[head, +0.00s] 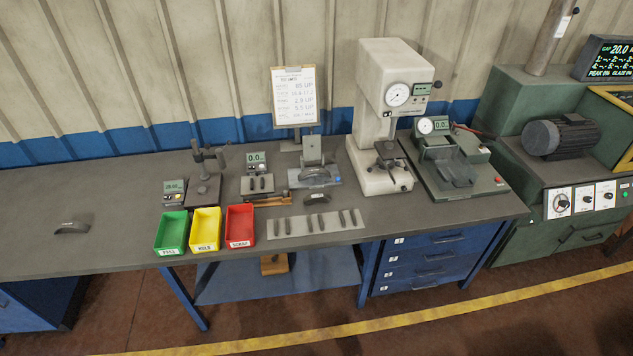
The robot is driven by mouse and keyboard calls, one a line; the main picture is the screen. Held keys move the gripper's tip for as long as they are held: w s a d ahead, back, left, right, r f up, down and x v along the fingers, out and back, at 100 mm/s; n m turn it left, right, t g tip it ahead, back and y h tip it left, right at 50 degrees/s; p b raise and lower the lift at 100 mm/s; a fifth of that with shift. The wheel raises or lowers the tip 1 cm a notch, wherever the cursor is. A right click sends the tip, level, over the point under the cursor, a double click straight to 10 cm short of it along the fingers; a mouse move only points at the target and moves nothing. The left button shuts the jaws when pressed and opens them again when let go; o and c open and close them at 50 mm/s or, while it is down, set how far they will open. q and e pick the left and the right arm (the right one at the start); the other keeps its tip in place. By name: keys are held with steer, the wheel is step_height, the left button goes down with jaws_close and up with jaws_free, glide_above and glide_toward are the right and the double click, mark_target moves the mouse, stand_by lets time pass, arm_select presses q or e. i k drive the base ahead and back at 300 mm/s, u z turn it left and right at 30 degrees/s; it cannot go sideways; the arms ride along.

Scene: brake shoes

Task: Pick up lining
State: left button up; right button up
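A small dark curved piece (72,228), which looks like a lining, lies alone on the bench top at the left. I cannot tell which of these the task means. Neither of my grippers shows in the head view.
Green (171,233), yellow (205,230) and red (240,227) bins sit at the bench's front edge. Behind them stand small gauges (204,188) and a tall white tester (385,110). A green gauge station (455,170) is at right. The bench's left part is mostly clear.

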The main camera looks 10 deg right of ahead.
mark_target(311, 171)
steer(key=u, duration=0.8)
steer(key=i, duration=1.25)
steer(key=z, duration=0.15)
